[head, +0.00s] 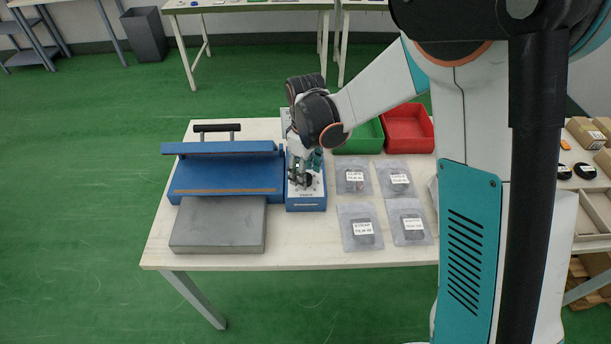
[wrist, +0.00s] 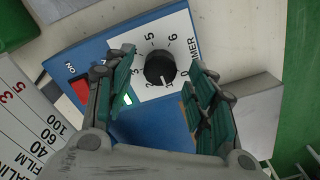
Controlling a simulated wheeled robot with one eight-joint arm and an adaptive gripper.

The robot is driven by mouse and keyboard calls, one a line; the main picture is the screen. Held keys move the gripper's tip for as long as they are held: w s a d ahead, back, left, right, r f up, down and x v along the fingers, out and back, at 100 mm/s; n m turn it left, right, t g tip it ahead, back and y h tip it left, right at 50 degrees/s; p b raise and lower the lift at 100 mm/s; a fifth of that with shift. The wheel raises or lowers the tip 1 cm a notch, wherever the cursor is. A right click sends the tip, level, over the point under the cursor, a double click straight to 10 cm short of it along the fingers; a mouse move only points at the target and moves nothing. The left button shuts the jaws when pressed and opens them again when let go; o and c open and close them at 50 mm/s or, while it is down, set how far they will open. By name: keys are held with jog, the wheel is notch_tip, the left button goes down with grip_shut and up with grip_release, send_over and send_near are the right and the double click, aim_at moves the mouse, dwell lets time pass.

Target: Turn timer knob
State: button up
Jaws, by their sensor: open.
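The timer knob (wrist: 160,67) is a round black knob on a white dial plate with printed numbers, seen in the wrist view. A white mark on it sits near the low numbers of the dial. My gripper (wrist: 160,85) is open, with one finger on each side of the knob and gaps between. In the head view my gripper (head: 303,178) points down over the small blue control box (head: 306,201) beside the blue sealing machine (head: 225,174). The knob is hidden there by the gripper.
A grey block (head: 217,225) stands in front of the machine. Labelled bags (head: 360,227) lie to the right, with green (head: 360,138) and red (head: 407,128) bins behind.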

jog(key=shift+f, duration=0.4)
jog(key=c, duration=1.1)
